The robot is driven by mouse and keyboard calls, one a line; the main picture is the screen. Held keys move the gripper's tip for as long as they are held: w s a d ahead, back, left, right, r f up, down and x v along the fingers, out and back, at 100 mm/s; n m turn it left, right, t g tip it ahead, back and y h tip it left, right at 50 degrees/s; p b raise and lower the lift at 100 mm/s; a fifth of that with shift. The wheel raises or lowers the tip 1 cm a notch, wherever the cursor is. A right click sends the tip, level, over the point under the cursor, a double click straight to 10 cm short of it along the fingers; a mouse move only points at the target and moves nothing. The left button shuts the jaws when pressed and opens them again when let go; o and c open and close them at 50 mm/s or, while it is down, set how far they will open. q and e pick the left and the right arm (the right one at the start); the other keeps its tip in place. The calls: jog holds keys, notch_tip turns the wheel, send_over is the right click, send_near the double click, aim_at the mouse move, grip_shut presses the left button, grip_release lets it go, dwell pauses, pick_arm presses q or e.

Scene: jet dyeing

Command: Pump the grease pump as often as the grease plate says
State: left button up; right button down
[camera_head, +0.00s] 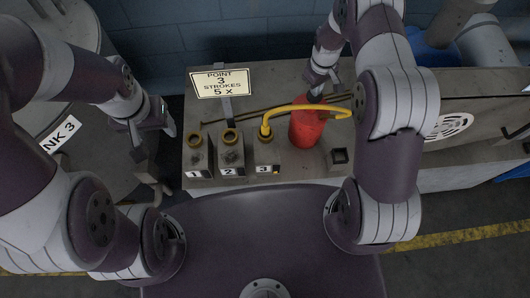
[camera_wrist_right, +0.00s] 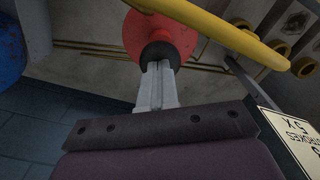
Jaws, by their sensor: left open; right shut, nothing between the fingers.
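The grease plate (camera_head: 221,83) reads "POINT 3 STROKES 5 x"; part of it shows in the right wrist view (camera_wrist_right: 298,135). The red grease pump (camera_head: 307,128) stands on the grey bench, and a yellow hose (camera_head: 300,108) runs from it to the fitting at point 3 (camera_head: 266,158). My right gripper (camera_head: 314,96) is shut above the pump. In the right wrist view its fingertips (camera_wrist_right: 158,70) meet or overlap the pump's black top (camera_wrist_right: 160,52); contact is unclear. My left gripper (camera_head: 156,138) is open and empty, left of the bench.
Points 1 (camera_head: 195,160) and 2 (camera_head: 230,155) stand left of point 3, with brass-coloured fittings. A small dark square socket (camera_head: 339,156) lies right of the pump. A round grey tank marked "NK 3" (camera_head: 60,136) is at the left. Thin pipes run along the bench's back.

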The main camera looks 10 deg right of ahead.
jog(key=shift+f+b, duration=0.7)
jog(key=shift+f, duration=0.4)
jog(key=shift+r, duration=0.15)
jog(key=shift+r+p, duration=1.95)
jog(key=shift+r, duration=0.55)
jog(key=shift+f, duration=0.2)
